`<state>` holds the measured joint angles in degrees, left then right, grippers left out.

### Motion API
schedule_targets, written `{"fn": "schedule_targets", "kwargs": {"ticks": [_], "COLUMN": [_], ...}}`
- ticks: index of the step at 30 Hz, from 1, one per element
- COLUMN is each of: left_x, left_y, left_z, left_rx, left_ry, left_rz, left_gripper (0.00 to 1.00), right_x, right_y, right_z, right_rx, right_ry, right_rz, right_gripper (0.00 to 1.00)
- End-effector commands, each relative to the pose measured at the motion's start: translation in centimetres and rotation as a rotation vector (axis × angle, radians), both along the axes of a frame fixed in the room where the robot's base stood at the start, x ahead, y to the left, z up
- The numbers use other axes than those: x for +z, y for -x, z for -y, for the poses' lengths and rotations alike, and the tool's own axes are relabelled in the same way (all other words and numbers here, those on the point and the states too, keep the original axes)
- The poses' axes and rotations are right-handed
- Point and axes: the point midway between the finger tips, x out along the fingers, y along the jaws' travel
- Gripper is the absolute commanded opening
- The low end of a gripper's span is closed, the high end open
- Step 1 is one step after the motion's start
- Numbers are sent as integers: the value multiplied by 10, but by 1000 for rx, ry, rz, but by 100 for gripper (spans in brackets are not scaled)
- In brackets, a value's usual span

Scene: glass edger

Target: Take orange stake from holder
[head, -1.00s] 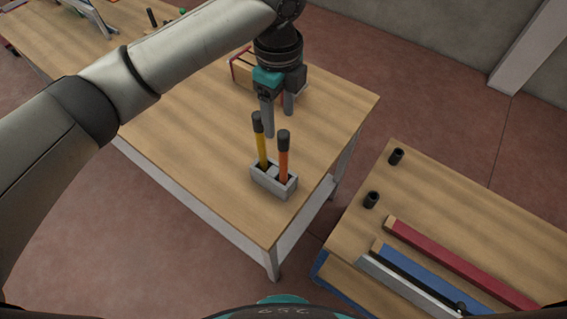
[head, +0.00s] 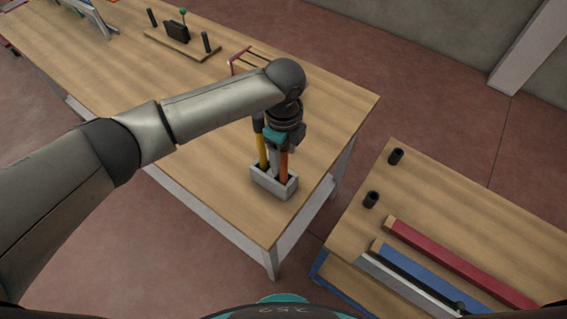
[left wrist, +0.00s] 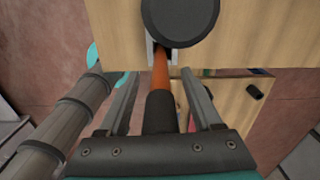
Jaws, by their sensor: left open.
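The grey holder (head: 272,184) stands near the front right corner of the wooden table. The yellow stake (head: 262,150) and the orange stake (head: 284,168) stand upright in it. My left gripper (head: 281,160) points down over the holder at the orange stake, hiding its black top in the head view. In the left wrist view the open fingers (left wrist: 159,78) stand on either side of the orange stake (left wrist: 161,72), with gaps showing. A large black round cap (left wrist: 180,18) beside it seems to be the yellow stake's top. My right gripper is not in view.
A wooden rack with a red edge (head: 236,64) stands behind my left arm. A board with a black block (head: 177,32) lies farther back. A second table at right holds two black cups (head: 371,200) and a long red bar (head: 450,260).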

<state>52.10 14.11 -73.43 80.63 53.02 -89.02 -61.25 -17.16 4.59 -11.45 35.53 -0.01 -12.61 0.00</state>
Motion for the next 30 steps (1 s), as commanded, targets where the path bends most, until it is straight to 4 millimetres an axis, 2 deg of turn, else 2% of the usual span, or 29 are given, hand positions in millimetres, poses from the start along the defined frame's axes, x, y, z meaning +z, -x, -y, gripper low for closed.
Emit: {"fn": "schedule_targets", "kwargs": {"ticks": [5,22,30], "left_x": [0,1,1], "left_y": [0,0,0], "left_z": [0,0,0], "left_rx": [0,1,1], "left_ry": [0,-1,-1], "left_rz": [0,1,1], "left_gripper": [66,2,0], "right_x": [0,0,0], "right_y": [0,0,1], "right_z": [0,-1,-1], "right_rx": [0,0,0], "right_ry": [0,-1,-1], "right_rz": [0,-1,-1], "right_gripper": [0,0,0]}}
